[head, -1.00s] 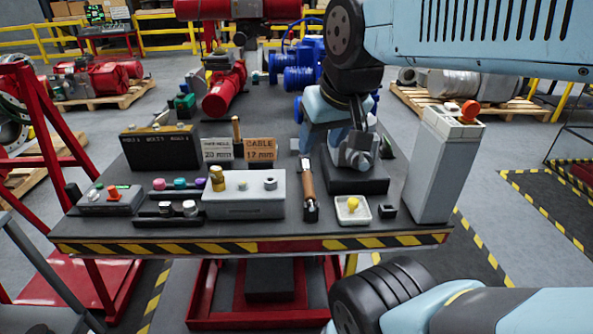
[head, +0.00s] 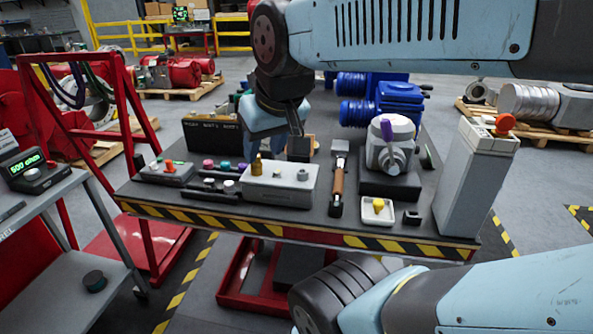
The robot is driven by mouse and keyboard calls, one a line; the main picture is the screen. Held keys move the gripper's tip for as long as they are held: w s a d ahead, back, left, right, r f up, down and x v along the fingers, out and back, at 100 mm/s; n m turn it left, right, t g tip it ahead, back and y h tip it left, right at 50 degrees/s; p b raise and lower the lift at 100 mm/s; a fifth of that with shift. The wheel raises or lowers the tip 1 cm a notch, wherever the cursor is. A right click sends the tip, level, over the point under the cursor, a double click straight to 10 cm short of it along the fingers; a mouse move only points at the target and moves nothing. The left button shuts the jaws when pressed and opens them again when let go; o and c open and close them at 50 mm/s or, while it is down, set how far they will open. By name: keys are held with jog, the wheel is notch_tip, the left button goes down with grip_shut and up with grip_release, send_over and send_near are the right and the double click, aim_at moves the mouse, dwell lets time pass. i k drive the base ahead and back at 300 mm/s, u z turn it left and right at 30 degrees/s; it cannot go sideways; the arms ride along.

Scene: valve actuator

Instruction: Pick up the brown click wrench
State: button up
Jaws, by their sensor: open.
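The brown click wrench (head: 338,181) has a brown grip and a metal upper end. It lies lengthwise on a dark holder on the table, between the grey box and the valve actuator. My gripper (head: 299,147) hangs from the arm at the back middle of the table, left of the wrench's upper end and apart from it in the picture. It is open; its fingers look small and dark, and their exact height above the table cannot be told. The whole wrench shows.
The grey valve actuator (head: 390,145) stands right of the wrench. A white tray with a yellow piece (head: 378,211) lies in front of it, and a tall grey box (head: 474,180) stands farther right. A grey box with a brass fitting (head: 279,184) is close on the wrench's left.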

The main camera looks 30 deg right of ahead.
aim_at(341, 158)
jog(key=u, duration=0.15)
jog(key=k, duration=1.8)
jog(key=z, duration=1)
jog(key=i, duration=1.55)
jog(key=u, duration=0.05)
